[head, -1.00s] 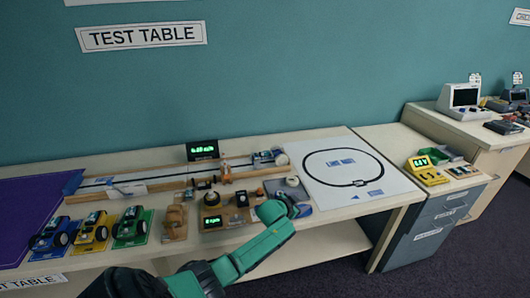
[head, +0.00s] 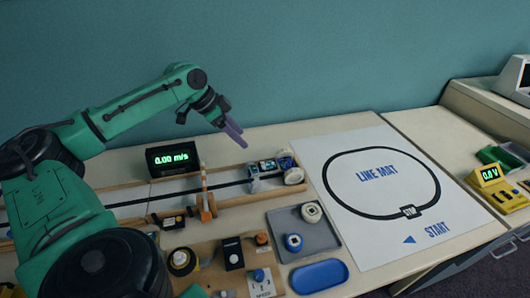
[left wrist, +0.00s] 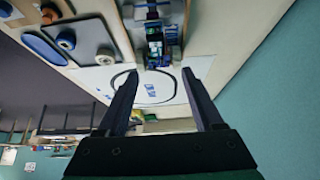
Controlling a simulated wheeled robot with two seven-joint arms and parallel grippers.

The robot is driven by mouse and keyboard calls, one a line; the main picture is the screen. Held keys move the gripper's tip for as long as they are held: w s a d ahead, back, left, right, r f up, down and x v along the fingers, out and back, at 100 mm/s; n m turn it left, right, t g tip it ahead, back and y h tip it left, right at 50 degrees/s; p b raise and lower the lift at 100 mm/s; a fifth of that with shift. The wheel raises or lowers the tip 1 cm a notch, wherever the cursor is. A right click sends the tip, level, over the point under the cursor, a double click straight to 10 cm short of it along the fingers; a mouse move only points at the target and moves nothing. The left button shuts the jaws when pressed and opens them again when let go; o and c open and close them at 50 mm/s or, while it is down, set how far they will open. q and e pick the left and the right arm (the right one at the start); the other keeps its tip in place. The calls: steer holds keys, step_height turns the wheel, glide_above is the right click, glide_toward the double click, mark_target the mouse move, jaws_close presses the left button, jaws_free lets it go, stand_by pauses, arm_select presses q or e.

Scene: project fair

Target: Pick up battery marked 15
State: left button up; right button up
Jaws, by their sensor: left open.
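I cannot make out a battery marked 15 in either view; no such label is legible. My left gripper (head: 236,140) is open and empty, raised behind the far right end of the wooden track, its fingers pointing down and right. In the left wrist view its two fingers (left wrist: 155,75) are spread apart with nothing between them. Beyond the fingers, a small car (left wrist: 155,42) with blue parts shows. The same car (head: 268,170) sits at the track's right end in the head view, below the gripper. My right gripper is not in view.
The line mat (head: 375,165) lies flat right of the track. A grey tray (head: 318,240) holds a white and a blue round part. A blue tray (head: 319,277) lies in front. A yellow meter (head: 490,178) and green tray (head: 503,158) are at far right.

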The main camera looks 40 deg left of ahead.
arm_select(q)
glide_toward(268, 163)
steer(key=shift+s+d+f+p, duration=0.25)
steer(key=shift+d+p, duration=0.1)
steer(key=shift+d, duration=0.15)
steer(key=x, duration=0.7)
steer(key=shift+w+a, duration=0.25)
steer(key=shift+a, duration=0.1)
steer(key=shift+w+f, duration=0.2)
steer(key=shift+f, duration=0.05)
steer(key=shift+s, duration=0.1)
steer(key=c, duration=1)
jaws_close()
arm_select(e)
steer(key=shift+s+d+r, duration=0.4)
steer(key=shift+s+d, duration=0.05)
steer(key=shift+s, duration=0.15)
